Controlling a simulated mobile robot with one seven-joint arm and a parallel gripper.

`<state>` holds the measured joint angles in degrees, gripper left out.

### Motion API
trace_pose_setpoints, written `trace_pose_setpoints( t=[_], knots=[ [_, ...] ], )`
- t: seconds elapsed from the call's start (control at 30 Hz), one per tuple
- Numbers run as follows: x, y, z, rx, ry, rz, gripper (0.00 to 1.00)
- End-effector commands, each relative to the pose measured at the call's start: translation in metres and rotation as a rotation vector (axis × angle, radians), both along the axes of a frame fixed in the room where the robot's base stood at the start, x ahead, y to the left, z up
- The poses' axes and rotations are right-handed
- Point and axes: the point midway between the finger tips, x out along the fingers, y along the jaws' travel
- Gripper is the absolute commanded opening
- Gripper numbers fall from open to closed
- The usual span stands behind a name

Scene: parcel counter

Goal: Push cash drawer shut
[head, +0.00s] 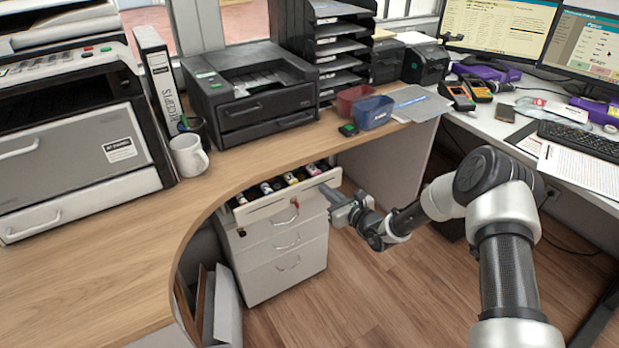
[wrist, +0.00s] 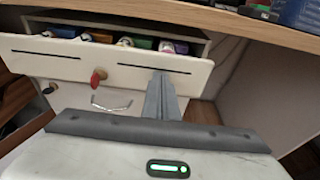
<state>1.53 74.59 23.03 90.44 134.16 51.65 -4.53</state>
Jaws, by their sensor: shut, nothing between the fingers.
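The cash drawer (head: 284,204) is the top drawer of a white pedestal under the wooden counter. It stands partly open, with several coloured items inside it. In the wrist view its white front (wrist: 60,60) has a red key or knob (wrist: 98,77) in the middle and dark slots on both sides. My gripper (head: 330,192) is shut and empty. Its fingertips (wrist: 161,80) are at the right part of the drawer front; I cannot tell whether they touch it.
The pedestal's lower drawers (head: 287,262) look closed. The counter (head: 130,240) curves above the drawer. Folders or boards (head: 222,305) lean at the pedestal's left. Wooden floor (head: 370,290) is clear in front. A desk with monitors (head: 500,28) is at the right.

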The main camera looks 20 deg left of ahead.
Motion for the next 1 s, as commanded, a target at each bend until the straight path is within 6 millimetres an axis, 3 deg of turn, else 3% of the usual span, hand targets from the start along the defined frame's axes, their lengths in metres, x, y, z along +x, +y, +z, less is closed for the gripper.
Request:
trace_pose_setpoints(
  t=[0.7,1.0],
  knots=[
    [0.064,0.079,0.002,0.003,-0.002,0.002,0.0],
    [0.062,0.077,0.005,0.004,0.0,0.0,0.0]
  ],
)
